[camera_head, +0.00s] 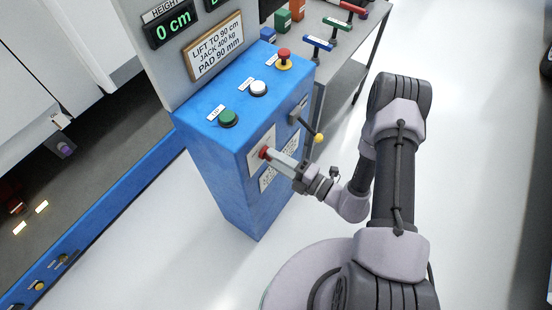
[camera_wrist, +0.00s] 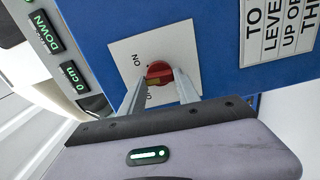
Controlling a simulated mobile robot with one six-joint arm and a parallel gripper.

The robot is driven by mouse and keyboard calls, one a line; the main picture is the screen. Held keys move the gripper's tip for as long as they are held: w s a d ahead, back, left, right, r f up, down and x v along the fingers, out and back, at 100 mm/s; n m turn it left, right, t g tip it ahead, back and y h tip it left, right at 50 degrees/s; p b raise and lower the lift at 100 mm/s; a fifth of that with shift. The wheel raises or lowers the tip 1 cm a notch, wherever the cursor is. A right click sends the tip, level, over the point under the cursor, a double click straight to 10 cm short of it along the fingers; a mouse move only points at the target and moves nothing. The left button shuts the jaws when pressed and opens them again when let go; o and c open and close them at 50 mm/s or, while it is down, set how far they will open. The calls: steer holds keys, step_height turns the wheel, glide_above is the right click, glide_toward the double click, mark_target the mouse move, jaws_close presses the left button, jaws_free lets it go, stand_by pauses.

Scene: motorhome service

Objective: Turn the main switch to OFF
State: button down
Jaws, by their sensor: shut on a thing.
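The main switch is a red rotary knob (camera_wrist: 159,72) on a white plate (camera_wrist: 125,50) on the blue cabinet's side. In the wrist view, ON is printed on the plate. A second label nearby is partly hidden by a finger. My gripper (camera_wrist: 163,82) has one finger on either side of the knob and is shut on it. In the head view the red knob (camera_head: 264,153) shows at the tips of my gripper (camera_head: 271,156). I cannot tell exactly which label the knob points to.
The blue cabinet (camera_head: 215,165) has green (camera_head: 228,118), white (camera_head: 258,88) and red (camera_head: 284,56) buttons on top. A lever with a yellow ball (camera_head: 319,138) sticks out near my gripper. An instruction sign (camera_wrist: 280,32) is beside the plate. The pale floor (camera_head: 480,180) is clear at right.

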steer(key=shift+f+n, duration=0.1)
steer(key=shift+n, duration=4.6)
steer(key=c, duration=0.9)
jaws_free()
steer(key=p+v, duration=0.2)
steer(key=v, duration=1.5)
steer(key=shift+s+d, duration=0.15)
steer(key=shift+d, duration=0.05)
